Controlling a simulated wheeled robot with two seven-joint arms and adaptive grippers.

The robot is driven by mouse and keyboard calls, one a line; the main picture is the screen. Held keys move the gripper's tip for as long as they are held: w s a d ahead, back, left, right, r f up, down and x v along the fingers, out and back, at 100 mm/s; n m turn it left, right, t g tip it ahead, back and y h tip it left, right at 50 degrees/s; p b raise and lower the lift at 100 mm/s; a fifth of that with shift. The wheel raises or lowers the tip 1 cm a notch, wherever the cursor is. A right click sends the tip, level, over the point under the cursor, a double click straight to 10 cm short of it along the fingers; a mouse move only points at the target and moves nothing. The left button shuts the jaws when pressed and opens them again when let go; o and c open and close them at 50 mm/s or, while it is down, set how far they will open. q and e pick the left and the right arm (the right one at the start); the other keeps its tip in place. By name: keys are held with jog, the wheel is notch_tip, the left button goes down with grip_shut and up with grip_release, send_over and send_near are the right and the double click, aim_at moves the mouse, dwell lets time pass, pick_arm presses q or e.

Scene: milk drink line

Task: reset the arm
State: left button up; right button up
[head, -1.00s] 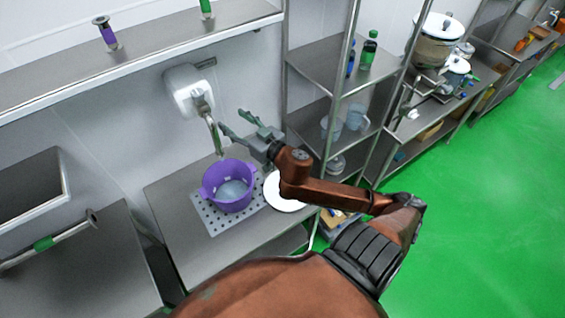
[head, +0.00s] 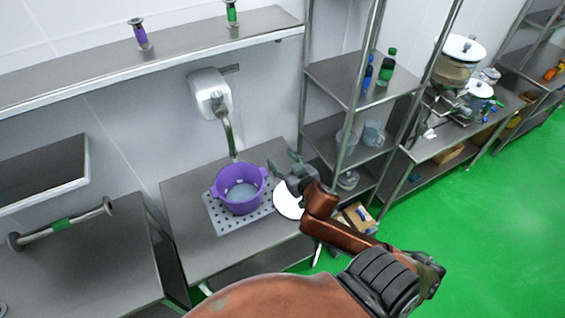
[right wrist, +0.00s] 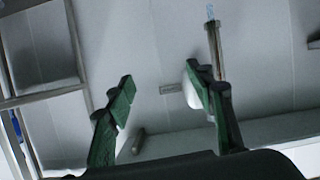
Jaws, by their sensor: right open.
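My right gripper (head: 284,168) is open and empty in the head view, held above the right end of the steel table, to the right of a purple pot (head: 239,190). In the right wrist view its two green fingers (right wrist: 162,112) stand apart with nothing between them. The pot sits on a perforated drain plate (head: 222,222), under the spout of a white wall dispenser (head: 210,92). A white round plate or lid (head: 287,203) lies partly hidden beneath the gripper. My left gripper is not in view.
A steel shelf rack (head: 335,75) with bottles and clear jugs (head: 373,132) stands just right of my gripper. A wall shelf (head: 190,50) runs above. A box (head: 357,217) stands low behind my arm. Green floor is free at the right.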

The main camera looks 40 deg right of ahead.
jog(key=shift+s+f, duration=0.15)
jog(key=shift+f, duration=0.05)
dwell(0.5)
jog(key=s+a+f+n+g+y, duration=0.1)
jog(key=s+a+f+g, duration=0.2)
jog(key=s+f, duration=0.5)
jog(key=s+a+f+g+y, duration=0.1)
jog(key=s+a+f+g, duration=0.25)
jog(key=s+f, duration=0.4)
jog(key=s+a+f+n+g+y, duration=0.1)
jog(key=s+a+f+g, duration=0.15)
jog(key=s+f, duration=0.6)
notch_tip(320, 180, down, 44)
jog(key=s+r+g+b, duration=0.1)
jog(key=s+g+b, duration=0.1)
jog(key=b, duration=1.1)
jog(key=s+f+b, duration=0.4)
jog(key=s+f, duration=0.5)
jog(key=f, duration=0.3)
jog(key=s+f+n+g+b, duration=0.1)
jog(key=s+f+b, duration=0.3)
jog(key=s+f, duration=0.5)
notch_tip(320, 180, down, 4)
jog(key=shift+s+a+g, duration=0.25)
jog(key=shift+a+g, duration=0.05)
jog(key=shift+a, duration=0.05)
